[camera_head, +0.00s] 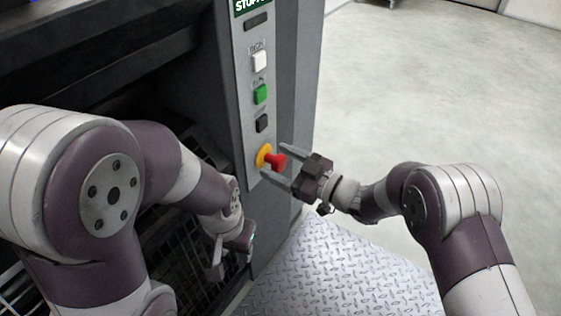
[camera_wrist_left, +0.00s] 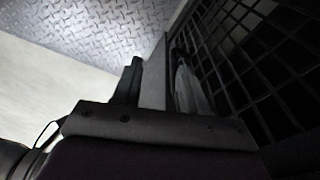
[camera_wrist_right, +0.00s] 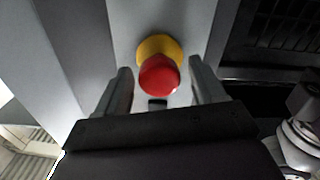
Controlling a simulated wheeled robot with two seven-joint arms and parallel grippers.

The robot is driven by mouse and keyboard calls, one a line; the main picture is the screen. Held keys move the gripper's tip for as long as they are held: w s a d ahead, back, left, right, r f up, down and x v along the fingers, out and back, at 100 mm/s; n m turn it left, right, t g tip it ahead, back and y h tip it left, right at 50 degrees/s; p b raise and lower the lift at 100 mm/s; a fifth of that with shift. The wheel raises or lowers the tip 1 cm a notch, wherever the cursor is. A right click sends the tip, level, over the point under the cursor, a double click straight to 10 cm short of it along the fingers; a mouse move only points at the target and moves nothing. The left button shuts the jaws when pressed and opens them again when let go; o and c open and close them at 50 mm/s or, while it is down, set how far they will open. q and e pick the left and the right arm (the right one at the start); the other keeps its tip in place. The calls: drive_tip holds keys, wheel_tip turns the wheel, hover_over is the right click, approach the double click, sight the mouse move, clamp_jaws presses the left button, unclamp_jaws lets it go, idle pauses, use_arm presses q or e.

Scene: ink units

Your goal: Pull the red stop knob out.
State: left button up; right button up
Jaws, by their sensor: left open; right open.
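The red stop knob (camera_head: 279,161) sticks out from a yellow collar (camera_head: 263,156) low on the grey control panel. My right gripper (camera_head: 283,166) is open, with its fingers pointing at the panel and the knob between them. In the right wrist view the knob (camera_wrist_right: 159,75) sits between the two spread fingers (camera_wrist_right: 160,88), with a visible gap on both sides, in front of the yellow collar (camera_wrist_right: 160,48). My left gripper (camera_head: 232,262) hangs low beside the machine's dark grille, away from the knob. In the left wrist view its fingers are dark and partly hidden.
Above the knob, the panel carries a black button (camera_head: 262,123), a green button (camera_head: 261,94) and a white button (camera_head: 260,61). A dark wire grille (camera_wrist_left: 262,50) is close to my left gripper. A diamond-plate step (camera_head: 335,275) lies below; open floor (camera_head: 430,90) is to the right.

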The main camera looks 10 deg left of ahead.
drive_tip(key=p+v, duration=0.5)
drive_tip(key=v, duration=0.7)
drive_tip(key=shift+d, duration=0.25)
drive_tip(key=shift+s, duration=0.1)
